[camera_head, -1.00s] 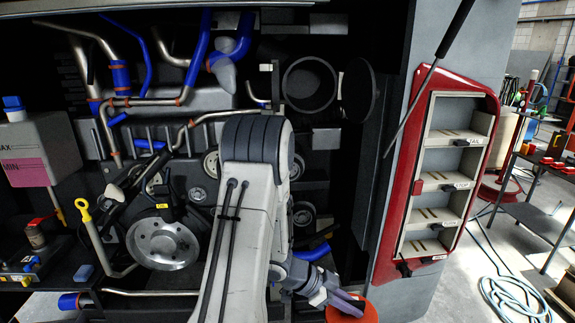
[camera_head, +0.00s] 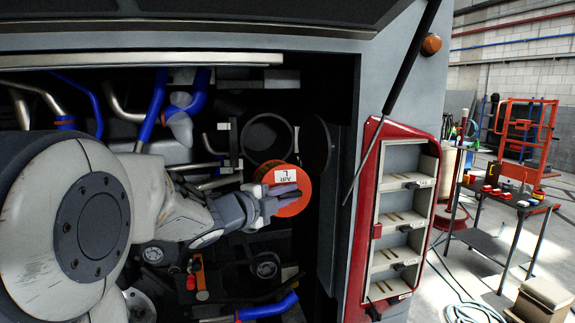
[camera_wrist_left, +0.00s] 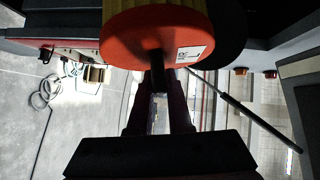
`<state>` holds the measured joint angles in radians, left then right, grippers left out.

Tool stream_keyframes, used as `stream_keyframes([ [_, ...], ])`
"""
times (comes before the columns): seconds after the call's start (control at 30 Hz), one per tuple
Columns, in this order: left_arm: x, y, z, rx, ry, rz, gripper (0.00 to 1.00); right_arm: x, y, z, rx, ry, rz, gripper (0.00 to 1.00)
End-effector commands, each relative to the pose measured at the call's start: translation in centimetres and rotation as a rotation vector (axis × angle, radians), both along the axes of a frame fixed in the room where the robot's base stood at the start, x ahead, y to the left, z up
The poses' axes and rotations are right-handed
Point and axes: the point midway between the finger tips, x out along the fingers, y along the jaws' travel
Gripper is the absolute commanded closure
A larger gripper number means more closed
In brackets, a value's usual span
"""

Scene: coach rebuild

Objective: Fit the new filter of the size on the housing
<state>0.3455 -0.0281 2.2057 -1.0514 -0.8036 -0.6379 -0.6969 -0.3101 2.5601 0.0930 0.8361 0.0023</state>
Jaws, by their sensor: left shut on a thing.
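My left gripper (camera_head: 278,194) is shut on an orange-red round filter (camera_head: 294,206). A white label on the filter reads "AIR L". In the left wrist view the filter (camera_wrist_left: 130,38) fills the top middle, its orange end cap facing the camera and yellowish pleats behind it. The open round filter housing (camera_head: 268,139) is dark and empty-looking, just above and behind the filter. Its round dark lid (camera_head: 316,146) stands swung open to the right. The filter is apart from the housing or overlaps its lower edge in view; I cannot tell the depth gap. My right gripper is not in view.
The red door (camera_head: 372,160) with pale shelf compartments stands open right of the engine bay, a thin black strut (camera_head: 392,105) crossing in front. Hoses and pipes crowd the bay's left.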

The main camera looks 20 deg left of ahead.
Motion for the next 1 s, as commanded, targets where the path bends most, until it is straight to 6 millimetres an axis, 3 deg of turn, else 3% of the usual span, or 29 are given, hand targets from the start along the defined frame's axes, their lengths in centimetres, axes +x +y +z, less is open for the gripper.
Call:
stream_keyframes([
  [0.03, -0.3, -0.3, 2.6, 0.029, -0.052, 0.003, 1.00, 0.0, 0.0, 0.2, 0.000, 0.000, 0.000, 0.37],
  [0.1, -0.7, -0.5, 4.7, 0.060, -0.094, 0.008, 1.00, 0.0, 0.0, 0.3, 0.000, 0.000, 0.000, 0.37],
  [0.3, -1.2, -0.7, 7.5, 0.094, -0.142, 0.020, 1.00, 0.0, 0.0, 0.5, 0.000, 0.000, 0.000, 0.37],
  [1.0, 2.4, 1.9, 7.6, 0.096, -0.142, 0.022, 1.00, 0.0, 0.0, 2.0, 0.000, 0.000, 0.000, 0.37],
])
